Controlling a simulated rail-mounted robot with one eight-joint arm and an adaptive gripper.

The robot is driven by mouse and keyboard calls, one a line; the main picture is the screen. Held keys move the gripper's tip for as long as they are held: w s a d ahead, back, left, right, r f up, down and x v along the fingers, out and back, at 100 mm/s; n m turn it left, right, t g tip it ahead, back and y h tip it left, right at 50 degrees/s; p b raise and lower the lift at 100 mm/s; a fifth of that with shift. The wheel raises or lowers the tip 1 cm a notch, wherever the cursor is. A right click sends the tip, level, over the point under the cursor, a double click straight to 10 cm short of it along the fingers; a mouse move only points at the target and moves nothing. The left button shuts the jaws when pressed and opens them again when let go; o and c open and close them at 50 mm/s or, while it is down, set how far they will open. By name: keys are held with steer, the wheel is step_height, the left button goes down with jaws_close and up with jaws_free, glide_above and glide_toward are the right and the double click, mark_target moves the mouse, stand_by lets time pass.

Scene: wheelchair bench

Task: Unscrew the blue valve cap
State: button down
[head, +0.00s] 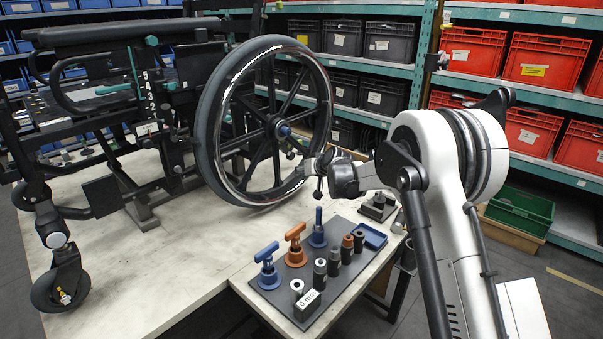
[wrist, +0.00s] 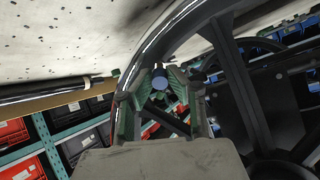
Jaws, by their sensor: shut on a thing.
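The blue valve cap (wrist: 160,83) is a small round blue piece in the wrist view, between my fingertips. My gripper (wrist: 162,86) has one finger on each side of it and is shut on it. In the head view my gripper (head: 308,164) is at the right side of the wheelchair's wheel (head: 203,135), by the rim and spokes. The cap cannot be made out there. The wrist view does not show whether the cap is still on the valve stem.
A dark mat (head: 283,300) on the bench holds T-handled tools (head: 296,243), several cylindrical pieces (head: 320,272), a small blue tray (head: 373,231) and a "0 mm" block (head: 307,304). Shelves with red crates (head: 546,60) and grey crates (head: 390,42) stand behind.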

steer(key=n, duration=0.3)
steer(key=c, duration=1.6)
jaws_free()
steer(key=c, duration=0.4)
steer(key=m, duration=1.5)
steer(key=shift+m, duration=0.4)
steer(key=m, duration=1.5)
jaws_close()
steer(key=n, duration=2.3)
steer(key=shift+n, duration=0.3)
